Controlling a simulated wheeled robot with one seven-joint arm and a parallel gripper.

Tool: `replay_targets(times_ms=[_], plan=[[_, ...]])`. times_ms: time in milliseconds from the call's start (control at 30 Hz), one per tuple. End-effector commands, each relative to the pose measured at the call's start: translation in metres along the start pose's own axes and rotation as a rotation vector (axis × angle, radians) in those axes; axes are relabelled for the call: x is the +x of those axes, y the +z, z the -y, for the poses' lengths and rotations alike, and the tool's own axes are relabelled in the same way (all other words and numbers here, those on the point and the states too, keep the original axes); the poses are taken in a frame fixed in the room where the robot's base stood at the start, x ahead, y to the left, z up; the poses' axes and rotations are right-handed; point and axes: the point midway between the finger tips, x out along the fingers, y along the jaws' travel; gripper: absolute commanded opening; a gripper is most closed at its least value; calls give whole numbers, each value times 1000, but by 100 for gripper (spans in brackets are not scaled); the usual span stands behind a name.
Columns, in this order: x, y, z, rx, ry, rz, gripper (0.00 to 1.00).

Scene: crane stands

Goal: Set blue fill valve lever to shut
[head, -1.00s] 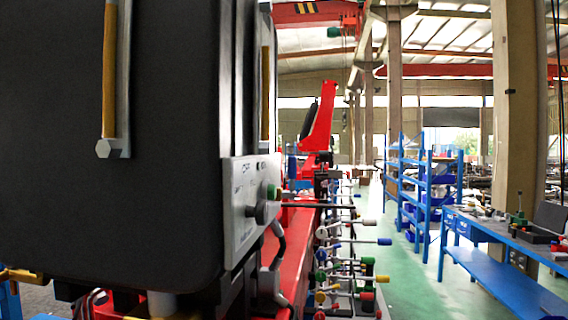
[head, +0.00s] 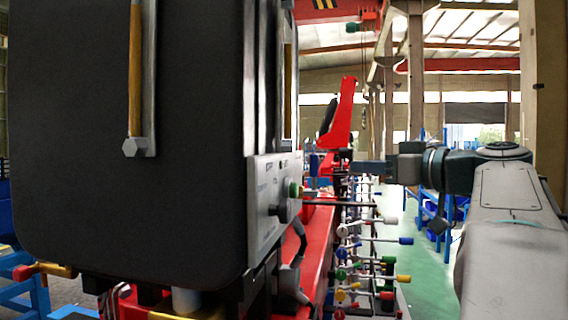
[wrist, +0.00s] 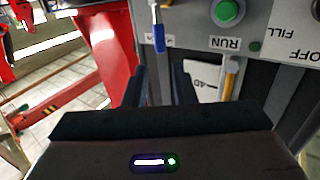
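A lever with a blue grip (wrist: 157,35) and a metal stem shows at the top middle of the wrist view, beside the grey control panel (wrist: 195,25). The grip hangs toward the bottom of that picture. My gripper (wrist: 158,75) is open and empty. Its two dark fingers point toward the lever, with the blue grip ahead of the gap and apart from them. In the head view my gripper (head: 368,168) is right of the panel (head: 262,215). A small blue part (head: 314,163) shows there behind the panel edge; I cannot tell if it is the lever.
The panel carries a green RUN button (wrist: 227,12) and FILL and OFF lettering. A large black tank (head: 130,150) blocks the left. A row of colored-knob levers (head: 365,250) lies below my arm. Green floor (head: 430,270) is clear at the right.

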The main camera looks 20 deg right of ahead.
Motion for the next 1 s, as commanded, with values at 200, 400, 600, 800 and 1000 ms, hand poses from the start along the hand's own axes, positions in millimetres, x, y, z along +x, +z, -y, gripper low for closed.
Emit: replay_targets(times_ms=[200,400,600,800,1000], plan=[[18,-8,-1,-18,-3,-16,24],[60,-9,0,-14,-4,-14,24],[101,-9,-1,-14,-3,-13,24],[127,-8,-1,-14,-1,-14,24],[135,-7,-1,-16,1,-14,24]])
